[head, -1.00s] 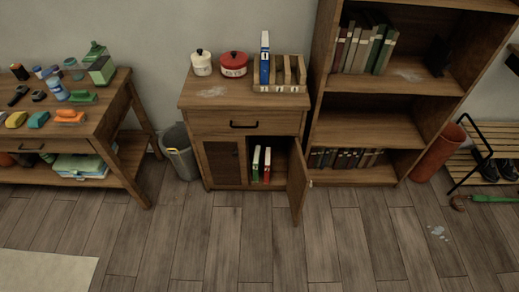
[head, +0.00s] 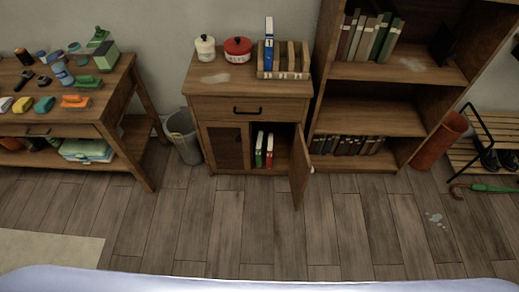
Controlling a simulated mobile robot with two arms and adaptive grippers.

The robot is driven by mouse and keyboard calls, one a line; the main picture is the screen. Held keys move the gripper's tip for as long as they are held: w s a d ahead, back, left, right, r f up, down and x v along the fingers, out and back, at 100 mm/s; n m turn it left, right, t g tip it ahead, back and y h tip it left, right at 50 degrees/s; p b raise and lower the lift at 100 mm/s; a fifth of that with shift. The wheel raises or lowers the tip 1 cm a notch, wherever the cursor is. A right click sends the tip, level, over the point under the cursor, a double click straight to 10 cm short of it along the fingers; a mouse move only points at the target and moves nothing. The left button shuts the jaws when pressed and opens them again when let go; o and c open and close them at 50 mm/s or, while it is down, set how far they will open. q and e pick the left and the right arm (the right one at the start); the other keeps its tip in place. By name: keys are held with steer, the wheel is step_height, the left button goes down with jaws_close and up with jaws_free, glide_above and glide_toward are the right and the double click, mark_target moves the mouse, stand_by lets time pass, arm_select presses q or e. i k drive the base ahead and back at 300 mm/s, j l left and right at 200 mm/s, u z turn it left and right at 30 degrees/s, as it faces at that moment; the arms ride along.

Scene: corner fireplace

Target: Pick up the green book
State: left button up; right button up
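A slim green book (head: 259,149) stands upright inside the open right-hand compartment of the small wooden cabinet (head: 225,108). A red book (head: 269,151) stands close to its right. Both show pale marks on their spines. The cabinet door (head: 299,168) is swung open toward the front right. Green-spined books (head: 379,40) also stand on the upper shelf of the bookcase. Neither of my grippers is in view.
The floor before the cabinet is clear. A grey bin (head: 184,138) stands left of the cabinet, beside a cluttered workbench (head: 128,157). The bookcase (head: 372,169) stands to the right, then a red-brown cylinder (head: 438,142) and a shoe rack (head: 480,152). A pale rug (head: 50,249) lies lower left.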

mark_target(258, 149)
steer(key=i+z, duration=0.35)
steer(key=i, duration=0.7)
